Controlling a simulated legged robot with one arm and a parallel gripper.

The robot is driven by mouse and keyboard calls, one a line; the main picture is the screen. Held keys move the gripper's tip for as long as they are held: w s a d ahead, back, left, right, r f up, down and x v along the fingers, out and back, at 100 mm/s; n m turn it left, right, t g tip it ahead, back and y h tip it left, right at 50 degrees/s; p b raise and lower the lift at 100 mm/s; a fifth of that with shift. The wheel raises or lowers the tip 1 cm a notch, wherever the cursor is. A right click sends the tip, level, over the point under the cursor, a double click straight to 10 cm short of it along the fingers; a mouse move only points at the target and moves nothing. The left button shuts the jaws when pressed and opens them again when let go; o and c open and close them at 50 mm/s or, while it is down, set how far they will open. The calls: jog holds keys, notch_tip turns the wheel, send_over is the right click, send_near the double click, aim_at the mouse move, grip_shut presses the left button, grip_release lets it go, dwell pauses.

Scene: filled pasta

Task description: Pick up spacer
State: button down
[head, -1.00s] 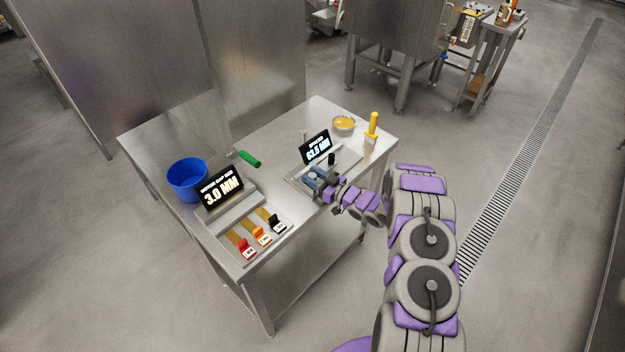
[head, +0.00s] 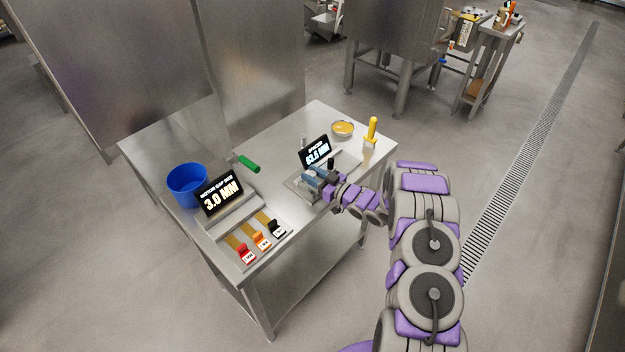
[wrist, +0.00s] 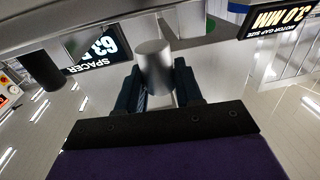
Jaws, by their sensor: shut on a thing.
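The spacer, a plain grey metal cylinder (wrist: 154,68), stands between the two dark blue fingers of my gripper (wrist: 158,85) in the wrist view. My gripper is shut on it. In the head view my gripper (head: 311,180) is low at the front of the measuring station, just below the black display (head: 316,151) reading 63.5 MM. The spacer is hard to make out there behind the fingers. The display, labelled SPACER, also shows in the wrist view (wrist: 95,45).
A black knob (head: 331,164) stands close beside my gripper. Left are the 3.0 MM display (head: 221,197), several coloured tagged shims (head: 262,240), a blue bucket (head: 187,184) and a green handle (head: 248,163).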

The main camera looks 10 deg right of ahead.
jog(key=s+d+r+p, duration=0.1)
jog(key=s+d+r, duration=0.1)
jog(key=s, duration=1.4)
jog(key=w+d+r+m+t+h, duration=0.2)
jog(key=w+r+m+t+h, duration=0.3)
jog(key=w+r, duration=0.9)
jog(key=w+a+r+m+h+b, duration=0.15)
jog(key=r+h, duration=0.25)
jog(key=r, duration=0.4)
jog(key=w+a+r+m+h, duration=0.2)
jog(key=r+h, duration=0.1)
jog(key=r, duration=0.5)
jog(key=s+f, duration=0.4)
jog(key=f, duration=0.3)
jog(key=s+f, duration=0.4)
jog(key=f, duration=0.4)
jog(key=shift+s+f, duration=0.2)
jog(key=shift+f, duration=0.05)
